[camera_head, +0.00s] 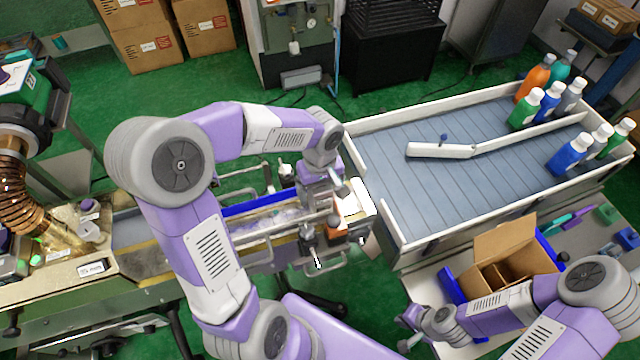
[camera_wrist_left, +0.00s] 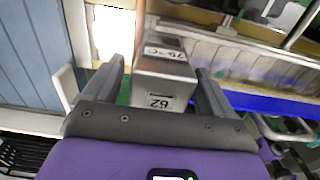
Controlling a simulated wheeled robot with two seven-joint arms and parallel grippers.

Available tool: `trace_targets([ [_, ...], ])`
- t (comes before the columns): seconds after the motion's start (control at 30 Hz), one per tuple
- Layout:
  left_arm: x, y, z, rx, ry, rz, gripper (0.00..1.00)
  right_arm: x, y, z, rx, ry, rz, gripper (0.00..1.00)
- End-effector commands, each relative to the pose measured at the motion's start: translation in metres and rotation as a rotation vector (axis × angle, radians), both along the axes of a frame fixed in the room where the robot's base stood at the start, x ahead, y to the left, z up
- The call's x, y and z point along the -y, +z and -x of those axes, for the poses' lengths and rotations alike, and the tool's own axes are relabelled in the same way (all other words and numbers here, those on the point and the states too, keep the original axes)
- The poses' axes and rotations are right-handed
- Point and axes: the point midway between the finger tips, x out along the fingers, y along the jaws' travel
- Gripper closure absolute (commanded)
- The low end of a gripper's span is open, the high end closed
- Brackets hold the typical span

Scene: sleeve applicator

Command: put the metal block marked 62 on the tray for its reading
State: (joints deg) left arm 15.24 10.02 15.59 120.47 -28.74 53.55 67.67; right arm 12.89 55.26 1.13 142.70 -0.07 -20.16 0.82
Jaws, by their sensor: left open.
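The metal block marked 62 (camera_wrist_left: 165,80) is silver and box-shaped in the left wrist view. It carries a "62" label on its near face and a "75°C" label on top. My left gripper (camera_wrist_left: 158,72) is open, with one finger on each side of the block. I cannot tell whether the fingers touch it. In the head view my left gripper (camera_head: 325,222) is over the end of the sleeve machine, and the block cannot be made out there. My right gripper (camera_head: 408,328) is at the lower right, too small to judge. I cannot pick out the tray with certainty.
A wide grey conveyor table (camera_head: 440,195) with white walls and a white guide bar (camera_head: 445,150) lies right of the left gripper. Several bottles stand at its far end. An open cardboard box (camera_head: 510,255) is near my right arm. A blue strip (camera_head: 265,203) runs along the machine.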

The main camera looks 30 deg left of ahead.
Motion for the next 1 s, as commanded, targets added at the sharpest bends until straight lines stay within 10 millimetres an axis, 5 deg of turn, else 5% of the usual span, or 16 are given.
trace_targets([
  [0.27, 0.0001, -0.0004, 0.0, 0.0, 0.0, 0.0, 0.18, -0.0001, 0.0001, 0.0001, 0.0, 0.0, 0.0, 1.0],
  [0.73, 0.0001, -0.0003, -0.0001, 0.0, 0.0, 0.0, 0.89, -0.0001, 0.0001, 0.0, 0.0, 0.0, 0.0, 1.0],
  [1.0, -0.0027, -0.0003, 0.0019, -0.001, -0.001, -0.001, 0.89, 0.0, 0.0, 0.0, 0.0, 0.0, 0.0, 1.0],
])
